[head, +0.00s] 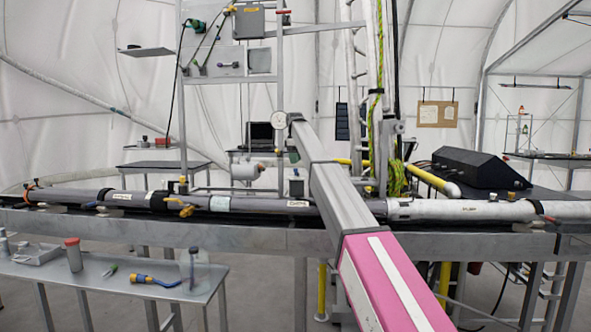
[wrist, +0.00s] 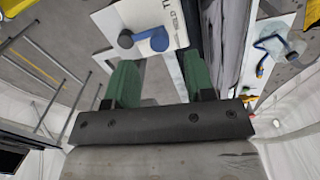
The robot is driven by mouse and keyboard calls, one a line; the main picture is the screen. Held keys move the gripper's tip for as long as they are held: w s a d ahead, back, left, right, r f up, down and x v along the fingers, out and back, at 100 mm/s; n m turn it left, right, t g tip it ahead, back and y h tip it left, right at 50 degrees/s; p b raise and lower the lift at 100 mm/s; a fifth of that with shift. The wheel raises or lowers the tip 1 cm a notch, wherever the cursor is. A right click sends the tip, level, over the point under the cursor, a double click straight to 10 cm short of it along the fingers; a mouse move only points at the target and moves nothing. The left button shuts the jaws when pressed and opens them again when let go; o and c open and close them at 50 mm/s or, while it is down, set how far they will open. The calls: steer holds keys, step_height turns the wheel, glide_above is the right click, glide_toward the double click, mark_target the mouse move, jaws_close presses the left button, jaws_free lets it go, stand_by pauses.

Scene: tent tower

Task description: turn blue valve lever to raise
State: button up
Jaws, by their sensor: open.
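In the wrist view, a blue valve lever (wrist: 152,42) with a round dark hub (wrist: 126,39) at its left end sits on a pale panel (wrist: 108,18) with black lettering. My gripper (wrist: 160,60) has two green fingers, spread apart with nothing between them. The lever shows beyond the fingertips, roughly in line with the space between them, and appears apart from them. In the head view my arm reaches up from the bottom right to the pipe bench, and I cannot make out the fingers or this lever clearly there.
A long grey pipe (head: 265,204) runs across the bench behind my arm. A low side table (head: 110,262) at left holds a blue and yellow tool (head: 155,282) and a clear jar (head: 195,270). A black case (head: 480,167) stands at right. Yellow-green hoses (head: 376,135) hang near my arm.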

mark_target(296, 172)
step_height(296, 172, down, 4)
steer(key=shift+w+f, duration=0.1)
steer(key=shift+f, duration=0.15)
jaws_close()
steer(key=shift+w+a+m, duration=0.15)
steer(key=shift+a+m, duration=0.35)
steer(key=shift+m, duration=0.65)
steer(key=shift+w+a+m, duration=0.15)
steer(key=shift+a+m, duration=0.35)
steer(key=shift+m, duration=0.65)
jaws_free()
